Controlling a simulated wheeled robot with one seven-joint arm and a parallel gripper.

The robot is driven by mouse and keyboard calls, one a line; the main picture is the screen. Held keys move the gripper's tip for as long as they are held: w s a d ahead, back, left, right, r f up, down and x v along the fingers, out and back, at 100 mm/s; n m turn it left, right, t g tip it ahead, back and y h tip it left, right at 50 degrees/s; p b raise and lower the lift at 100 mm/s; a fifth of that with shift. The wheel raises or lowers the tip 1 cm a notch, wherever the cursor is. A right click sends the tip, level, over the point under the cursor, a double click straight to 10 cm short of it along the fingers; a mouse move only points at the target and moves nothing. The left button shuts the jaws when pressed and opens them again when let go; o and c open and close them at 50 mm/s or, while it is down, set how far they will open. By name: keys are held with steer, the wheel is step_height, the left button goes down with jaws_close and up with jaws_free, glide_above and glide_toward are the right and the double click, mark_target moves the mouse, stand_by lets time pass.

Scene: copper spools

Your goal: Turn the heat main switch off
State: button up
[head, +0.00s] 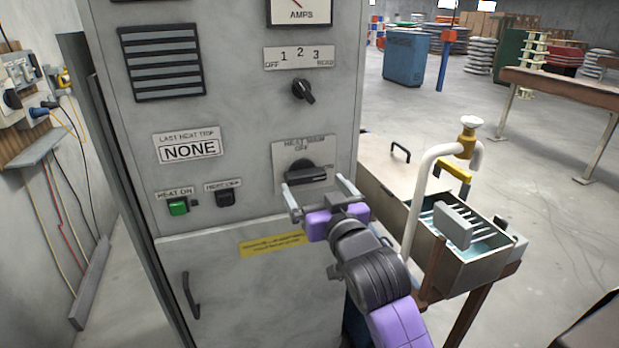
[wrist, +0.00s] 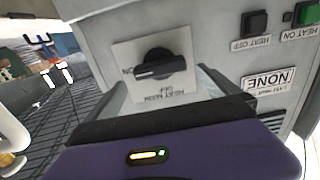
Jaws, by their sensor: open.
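The heat main switch (head: 306,173) is a black rotary knob on a pale plate on the grey cabinet's front. Its plate reads OFF at the top and ON at the right in the head view. The handle lies about level, with one end towards ON. The wrist view shows the switch (wrist: 160,65) upside down, its handle again towards ON. My gripper (head: 319,192) is open, its two fingers spread just in front of and slightly below the knob. In the wrist view the fingers lie either side of the knob. Nothing is between them; I cannot tell any contact.
The cabinet (head: 235,100) also carries a green HEAT ON button (head: 178,207), a black button (head: 226,198) and a smaller selector knob (head: 303,91) above. A yellow label (head: 272,243) sits below. A tank (head: 470,258) with a white pipe (head: 418,205) stands close on the right.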

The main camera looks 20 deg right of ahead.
mark_target(308, 178)
steer(key=shift+w+p, duration=0.3)
steer(key=shift+w, duration=1.65)
steer(key=shift+c, duration=0.4)
steer(key=c, duration=1.2)
